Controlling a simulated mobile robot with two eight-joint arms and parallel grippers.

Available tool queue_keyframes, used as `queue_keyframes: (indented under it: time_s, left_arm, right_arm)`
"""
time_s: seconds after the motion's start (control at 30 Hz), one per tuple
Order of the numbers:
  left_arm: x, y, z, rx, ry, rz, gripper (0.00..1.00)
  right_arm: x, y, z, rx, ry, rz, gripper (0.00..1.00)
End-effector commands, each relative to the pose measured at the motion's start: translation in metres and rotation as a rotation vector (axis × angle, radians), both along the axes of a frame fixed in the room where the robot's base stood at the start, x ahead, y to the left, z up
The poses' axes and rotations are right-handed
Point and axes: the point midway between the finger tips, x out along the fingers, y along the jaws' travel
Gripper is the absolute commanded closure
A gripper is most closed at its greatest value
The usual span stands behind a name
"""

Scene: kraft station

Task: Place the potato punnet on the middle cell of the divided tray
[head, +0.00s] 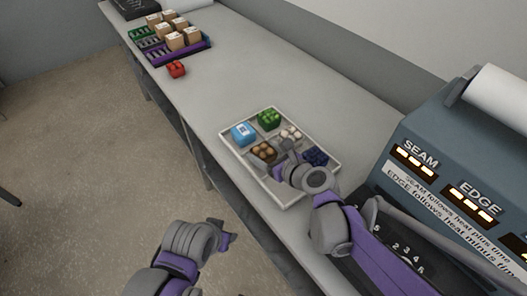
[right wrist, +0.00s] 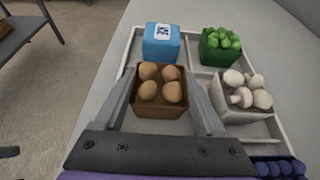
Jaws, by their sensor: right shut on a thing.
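The potato punnet (head: 263,152), a brown box of round tan potatoes, is at the left middle cell of the divided tray (head: 284,192). My right gripper (head: 280,165) is shut on it; in the right wrist view the fingers lie along both sides of the punnet (right wrist: 160,108). It looks level; I cannot tell whether its base touches the tray floor. My left gripper (head: 222,236) is off the table's front side, apart from everything; its jaw opening is unclear.
The tray also holds a blue carton (head: 243,134), a green punnet (head: 269,119), white mushrooms (head: 290,134) and dark blue berries (head: 316,156). A sealing machine (head: 440,130) stands to the right.

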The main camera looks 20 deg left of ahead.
Motion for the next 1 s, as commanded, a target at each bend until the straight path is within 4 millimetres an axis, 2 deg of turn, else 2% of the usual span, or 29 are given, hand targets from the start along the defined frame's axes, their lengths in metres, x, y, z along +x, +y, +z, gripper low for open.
queue_keyframes:
  time_s: [0.1, 0.13, 0.2, 0.57, 0.77, 1.0]
  left_arm:
    - [0.000, 0.000, -0.003, 0.000, 0.001, 0.000, 0.50]
    - [0.000, 0.000, -0.004, 0.000, 0.001, 0.000, 0.50]
    - [0.000, 0.000, -0.003, 0.000, 0.001, 0.000, 0.50]
    - [0.000, 0.000, 0.001, 0.000, 0.000, 0.000, 0.50]
    - [0.000, 0.000, 0.003, 0.000, -0.001, 0.000, 0.50]
    - [0.001, 0.000, 0.008, 0.000, -0.003, 0.000, 0.50]
  right_arm:
    - [0.000, 0.000, -0.004, 0.000, 0.000, 0.000, 0.90]
    - [0.000, 0.000, -0.004, 0.000, 0.000, 0.000, 0.26]
    - [0.000, 0.000, -0.003, 0.000, 0.000, 0.000, 0.15]
    - [0.000, 0.000, 0.001, 0.000, 0.000, 0.000, 0.15]
    - [-0.016, -0.022, 0.012, 0.000, 0.000, -0.002, 0.15]
    - [-0.045, -0.059, 0.032, -0.001, 0.000, -0.003, 0.15]
